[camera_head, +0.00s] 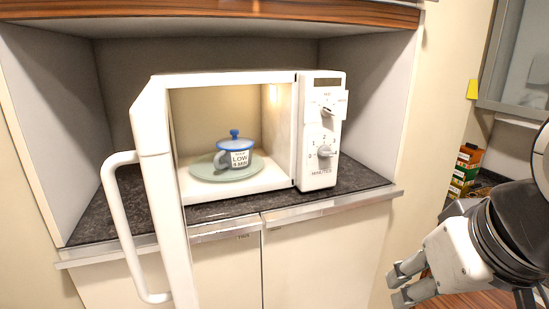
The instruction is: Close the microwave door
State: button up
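A white microwave (318,92) stands in a cabinet niche. Its door (155,150) is open, swung out toward me on the left side, with a long curved handle (120,215) on its outer left. Inside, a white mug with a blue lid (236,152) rests on a greenish plate (203,169). My gripper (397,285) is at the lower right, well apart from the door and handle. Its fingers point left with a gap between the tips, and nothing is seen between them.
The microwave sits on a dark speckled counter (365,178) with cabinet doors (325,255) below. The niche's side walls stand close on both sides. Stacked colourful boxes (464,170) are at the right behind my arm. Space between the door and my gripper is clear.

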aim_at(149, 115)
jog(key=i+j+u, duration=0.15)
jog(key=u, duration=0.95)
jog(key=k+j, duration=0.1)
jog(key=j, duration=0.55)
jog(key=k+j, duration=0.15)
jog(key=j, duration=0.2)
